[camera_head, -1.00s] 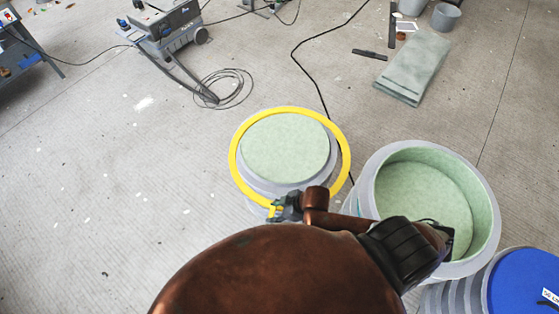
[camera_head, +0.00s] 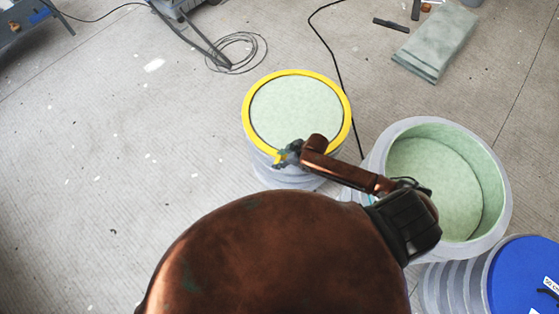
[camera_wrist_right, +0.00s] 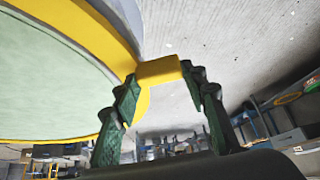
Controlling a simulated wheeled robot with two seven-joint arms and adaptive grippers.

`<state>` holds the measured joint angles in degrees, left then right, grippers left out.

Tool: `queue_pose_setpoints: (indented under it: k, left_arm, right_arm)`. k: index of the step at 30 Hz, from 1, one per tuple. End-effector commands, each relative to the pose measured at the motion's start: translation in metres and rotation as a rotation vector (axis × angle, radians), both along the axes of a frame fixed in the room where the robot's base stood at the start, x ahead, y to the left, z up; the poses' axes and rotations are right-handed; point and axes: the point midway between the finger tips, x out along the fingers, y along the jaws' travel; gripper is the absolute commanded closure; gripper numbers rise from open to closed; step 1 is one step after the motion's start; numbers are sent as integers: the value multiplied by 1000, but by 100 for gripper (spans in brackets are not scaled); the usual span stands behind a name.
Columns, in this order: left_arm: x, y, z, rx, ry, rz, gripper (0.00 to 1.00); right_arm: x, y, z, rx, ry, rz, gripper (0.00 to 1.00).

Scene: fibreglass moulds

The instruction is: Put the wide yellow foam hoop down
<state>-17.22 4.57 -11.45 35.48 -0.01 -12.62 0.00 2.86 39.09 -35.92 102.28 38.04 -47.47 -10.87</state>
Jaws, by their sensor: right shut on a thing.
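The wide yellow foam hoop (camera_head: 348,104) lies around the rim of a round grey mould (camera_head: 284,176) with a pale green top (camera_head: 296,112). In the head view it looks level and close to the rim; I cannot tell whether it touches all round. My right gripper (camera_head: 280,157) is at the hoop's near edge. In the right wrist view the fingers (camera_wrist_right: 158,85) are shut on a yellow tab (camera_wrist_right: 160,70) that sticks out from the hoop. The pale green face (camera_wrist_right: 50,85) fills the left of that view. My left gripper is not in view.
An open grey mould with a green inside (camera_head: 435,185) stands to the right. A blue-topped mould (camera_head: 525,275) is at the lower right. A folded green mat (camera_head: 437,45), a black cable (camera_head: 335,70) and a coiled cable (camera_head: 240,52) lie on the floor. The left floor is clear.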

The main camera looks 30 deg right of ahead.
Motion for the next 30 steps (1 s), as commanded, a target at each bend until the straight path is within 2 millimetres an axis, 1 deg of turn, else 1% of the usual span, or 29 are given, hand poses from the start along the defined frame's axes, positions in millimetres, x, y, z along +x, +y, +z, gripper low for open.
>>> queue_pose_setpoints:
  k: [1,3,10,11,18,26,30]
  left_arm:
    - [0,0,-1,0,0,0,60]
    - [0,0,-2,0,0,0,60]
    - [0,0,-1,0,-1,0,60]
    - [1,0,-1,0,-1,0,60]
    - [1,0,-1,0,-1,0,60]
    - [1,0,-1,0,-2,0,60]
    - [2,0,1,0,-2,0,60]
  right_arm:
    - [0,0,-7,0,0,-1,84]
    - [0,0,-12,0,-1,-1,84]
    - [0,0,-14,0,-2,0,84]
    - [0,0,-14,0,0,0,58]
    - [0,0,-14,0,0,1,43]
    - [0,0,-13,-1,-1,0,43]
    - [-4,-5,-4,-1,-1,1,43]
